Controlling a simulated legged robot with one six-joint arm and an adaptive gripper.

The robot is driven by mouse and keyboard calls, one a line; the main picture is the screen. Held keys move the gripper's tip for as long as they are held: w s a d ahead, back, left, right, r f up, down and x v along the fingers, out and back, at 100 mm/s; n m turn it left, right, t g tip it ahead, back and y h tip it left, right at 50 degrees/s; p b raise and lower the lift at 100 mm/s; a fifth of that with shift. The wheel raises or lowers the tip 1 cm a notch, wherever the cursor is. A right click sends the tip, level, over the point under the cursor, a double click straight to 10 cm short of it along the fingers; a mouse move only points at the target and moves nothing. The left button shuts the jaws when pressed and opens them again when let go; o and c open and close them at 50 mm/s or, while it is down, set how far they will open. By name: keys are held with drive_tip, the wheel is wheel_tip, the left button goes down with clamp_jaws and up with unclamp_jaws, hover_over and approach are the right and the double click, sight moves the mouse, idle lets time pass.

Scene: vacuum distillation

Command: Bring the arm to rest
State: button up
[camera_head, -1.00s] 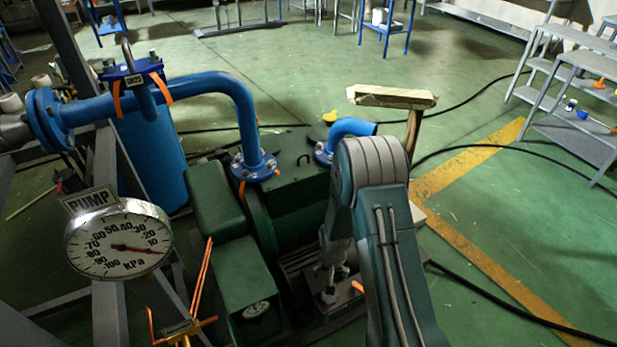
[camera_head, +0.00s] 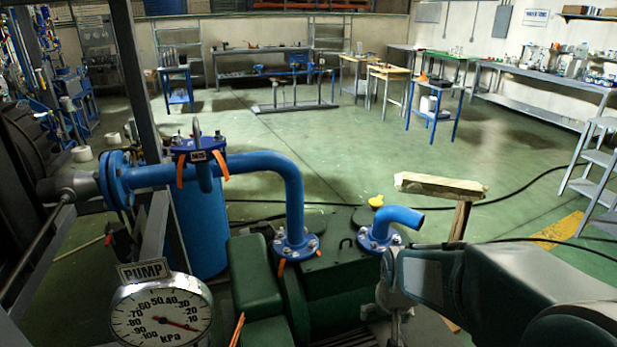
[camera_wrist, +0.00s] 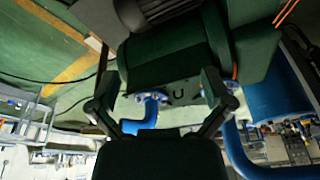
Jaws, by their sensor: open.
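My gripper (camera_wrist: 157,78) shows in the wrist view with its two dark fingers spread wide and nothing between them. Beyond the fingers, that view shows the green pump (camera_wrist: 165,58) upside down, with the short blue pipe elbow (camera_wrist: 148,112) behind the gap. In the head view my arm (camera_head: 430,275) reaches in from the lower right, its links beside the green pump (camera_head: 340,272). I cannot make out the fingers there.
A pressure gauge (camera_head: 160,312) marked PUMP stands at lower left, beside blue pipework (camera_head: 240,163). A wooden-topped post (camera_head: 440,187) rises behind my arm. Steps (camera_head: 590,180) stand at the right edge. Open green floor (camera_head: 340,150) lies beyond, with benches along the walls.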

drive_tip(key=s+r+t, duration=0.1)
drive_tip(key=s+r, duration=0.5)
drive_tip(key=s, duration=0.2)
drive_tip(key=s+r+n+t, duration=0.1)
drive_tip(key=s+r, duration=0.5)
drive_tip(key=s, duration=0.3)
drive_tip(key=shift+r+t, duration=0.3)
drive_tip(key=shift+r, duration=0.05)
